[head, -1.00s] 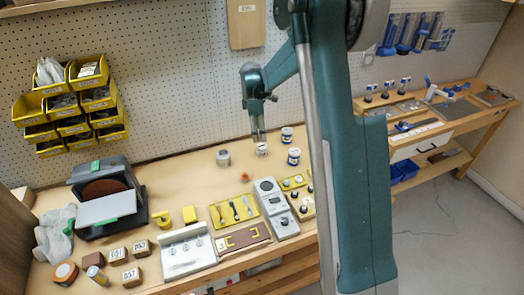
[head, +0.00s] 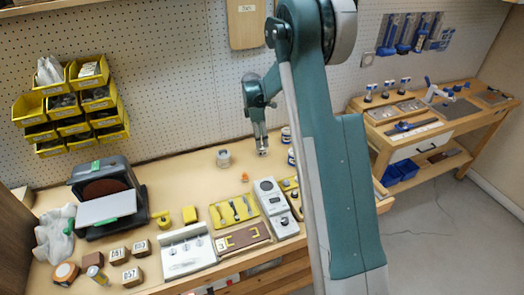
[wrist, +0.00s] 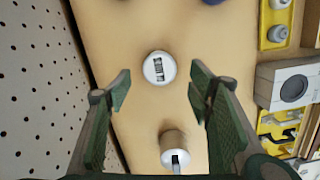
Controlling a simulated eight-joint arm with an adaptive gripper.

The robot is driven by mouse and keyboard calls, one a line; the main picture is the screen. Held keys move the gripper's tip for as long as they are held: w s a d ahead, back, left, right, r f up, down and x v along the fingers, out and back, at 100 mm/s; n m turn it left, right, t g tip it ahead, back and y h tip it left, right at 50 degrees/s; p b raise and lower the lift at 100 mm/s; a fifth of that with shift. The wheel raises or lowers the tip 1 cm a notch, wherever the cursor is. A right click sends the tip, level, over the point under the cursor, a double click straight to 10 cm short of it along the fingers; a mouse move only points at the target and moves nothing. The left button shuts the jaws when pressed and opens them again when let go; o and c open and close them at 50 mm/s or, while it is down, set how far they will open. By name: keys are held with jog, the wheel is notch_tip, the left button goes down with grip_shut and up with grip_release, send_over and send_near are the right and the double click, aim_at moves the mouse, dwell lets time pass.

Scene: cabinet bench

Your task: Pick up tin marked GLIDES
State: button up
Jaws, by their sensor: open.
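A round white-topped tin (wrist: 152,70) with a dark printed label stands upright on the bench. In the wrist view it lies between and just beyond my gripper's fingertips; the small print is too blurred to read. My gripper (head: 262,152) is open and points down over this tin, with its fingers hiding most of it in the head view. My gripper's two fingers (wrist: 160,84) show apart, with no clear contact on the tin.
A yellow tool tray (head: 234,211) and a grey device (head: 270,197) lie nearer the front. The pegboard (head: 190,90) rises behind.

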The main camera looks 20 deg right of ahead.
jog(key=shift+d+f, duration=0.1)
jog(key=shift+f, duration=0.9)
jog(key=shift+f, duration=0.15)
jog(key=shift+d+f+b, duration=0.15)
jog(key=shift+f, duration=1.1)
jog(key=shift+d+f+b, duration=0.15)
jog(key=shift+f, duration=1.05)
jog(key=c, duration=1)
